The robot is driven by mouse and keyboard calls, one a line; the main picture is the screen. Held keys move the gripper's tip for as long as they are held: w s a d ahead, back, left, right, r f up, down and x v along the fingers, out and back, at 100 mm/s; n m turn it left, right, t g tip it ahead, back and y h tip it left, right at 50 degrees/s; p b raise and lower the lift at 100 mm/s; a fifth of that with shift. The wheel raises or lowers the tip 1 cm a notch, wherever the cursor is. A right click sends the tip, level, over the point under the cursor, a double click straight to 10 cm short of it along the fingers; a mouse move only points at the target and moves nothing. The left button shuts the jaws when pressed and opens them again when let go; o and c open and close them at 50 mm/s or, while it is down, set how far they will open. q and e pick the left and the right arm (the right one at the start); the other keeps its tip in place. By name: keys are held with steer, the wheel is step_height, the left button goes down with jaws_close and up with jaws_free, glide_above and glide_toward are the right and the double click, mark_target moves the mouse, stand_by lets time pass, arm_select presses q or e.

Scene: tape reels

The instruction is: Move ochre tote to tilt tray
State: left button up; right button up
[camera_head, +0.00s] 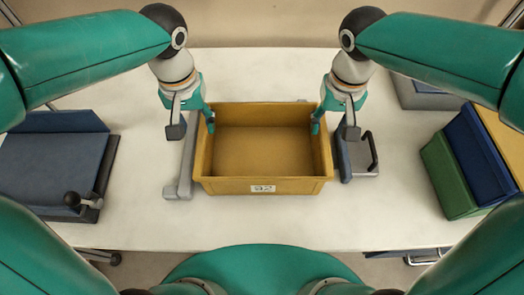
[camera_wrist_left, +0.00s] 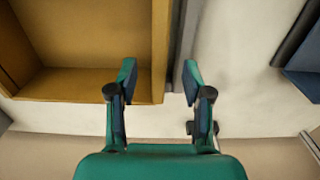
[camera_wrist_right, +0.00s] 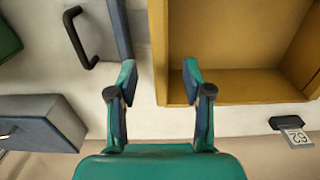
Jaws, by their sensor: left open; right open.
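The ochre tote (camera_head: 262,185), open and seemingly empty, sits upright mid-table with a number label on its near wall. A blue tilted panel on a dark base, seemingly the tilt tray (camera_head: 50,160), stands at the left. My left gripper (camera_head: 190,122) is open at the tote's left wall, one finger inside and one outside. In the left wrist view, that wall (camera_wrist_left: 160,50) lies between the fingertips. My right gripper (camera_head: 334,122) is open at the right wall the same way. That wall (camera_wrist_right: 158,50) lies between its fingertips in the right wrist view.
A grey bracket (camera_head: 183,170) lies along the tote's left side. A grey-blue piece with a dark handle (camera_head: 373,153) lies close on its right. Green (camera_head: 449,180) and blue (camera_head: 478,158) bins stand at the right.

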mark_target(201, 137)
arm_select(q)
steer(key=shift+f, duration=3.1)
arm_select(e)
steer(key=shift+f, duration=3.1)
arm_select(q)
jaws_close()
arm_select(e)
jaws_close()
